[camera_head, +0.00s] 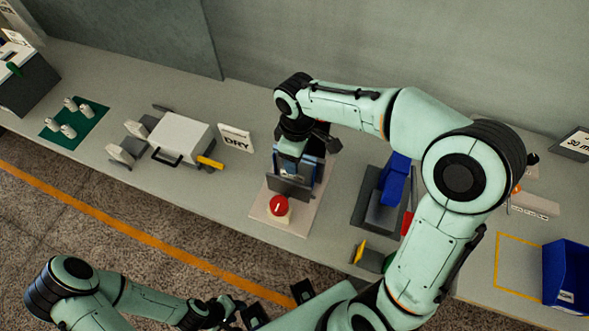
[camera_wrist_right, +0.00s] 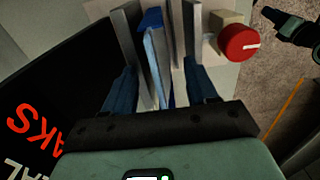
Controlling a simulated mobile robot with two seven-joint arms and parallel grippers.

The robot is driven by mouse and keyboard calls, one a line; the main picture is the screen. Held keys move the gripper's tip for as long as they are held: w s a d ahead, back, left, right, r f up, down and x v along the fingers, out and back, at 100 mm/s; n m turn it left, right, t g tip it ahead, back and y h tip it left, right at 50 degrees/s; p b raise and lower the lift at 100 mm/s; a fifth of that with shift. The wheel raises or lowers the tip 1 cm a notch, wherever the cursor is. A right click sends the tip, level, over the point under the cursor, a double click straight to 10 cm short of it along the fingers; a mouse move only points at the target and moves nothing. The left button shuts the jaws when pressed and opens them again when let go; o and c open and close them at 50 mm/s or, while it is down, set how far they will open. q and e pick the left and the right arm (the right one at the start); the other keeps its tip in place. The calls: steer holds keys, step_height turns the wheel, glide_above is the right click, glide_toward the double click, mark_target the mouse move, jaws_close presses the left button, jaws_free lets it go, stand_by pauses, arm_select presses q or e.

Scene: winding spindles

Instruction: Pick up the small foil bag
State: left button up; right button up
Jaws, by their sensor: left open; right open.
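I cannot clearly pick out the small foil bag. In the right wrist view a thin blue and pale piece (camera_wrist_right: 157,62) stands upright among grey plates, between the fingers of my right gripper (camera_wrist_right: 160,45); I cannot tell whether it is the bag. My right gripper (camera_head: 298,162) is open and points down over the device with a red knob (camera_head: 279,206), which also shows in the wrist view (camera_wrist_right: 240,42). The arm hides part of this device. My left gripper (camera_head: 279,303) is open and empty, low over the floor in front of the bench.
A white box (camera_head: 180,139) with a yellow handle and a DRY sign (camera_head: 236,138) stand left of the device. A green mat (camera_head: 75,120) holds several white pieces. A blue device (camera_head: 392,182) and a blue bin (camera_head: 567,274) are to the right.

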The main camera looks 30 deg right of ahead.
jaws_close()
steer(key=shift+r, duration=0.15)
